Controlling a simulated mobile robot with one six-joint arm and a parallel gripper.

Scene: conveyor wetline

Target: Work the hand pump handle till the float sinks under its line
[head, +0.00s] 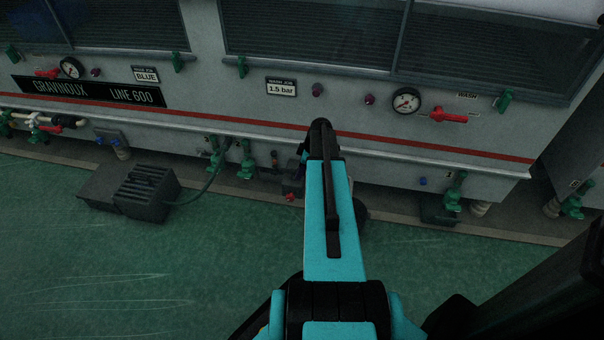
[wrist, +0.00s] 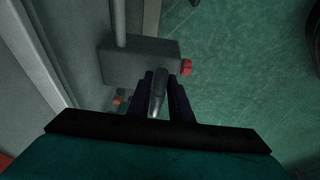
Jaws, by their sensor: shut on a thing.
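In the wrist view my gripper (wrist: 159,84) is shut on a grey metal handle (wrist: 157,94) that runs between its two dark fingers. The handle is in front of a dark grey box-like pump body (wrist: 138,62) with a red knob (wrist: 186,67) on its right end. An upright grey rod or pipe (wrist: 120,24) rises from the box. In the head view my arm covers the gripper and most of the pump; a dark part of the pump (head: 292,186) shows left of the arm. I cannot make out the float or its line for certain.
The machine front (head: 230,120) stands behind the pump, with a gauge (head: 406,101), a red lever (head: 449,115) and green valves (head: 248,160) along it. A ribbed dark box (head: 147,193) with a hose lies on the green floor at left. The floor (head: 130,270) in front is clear.

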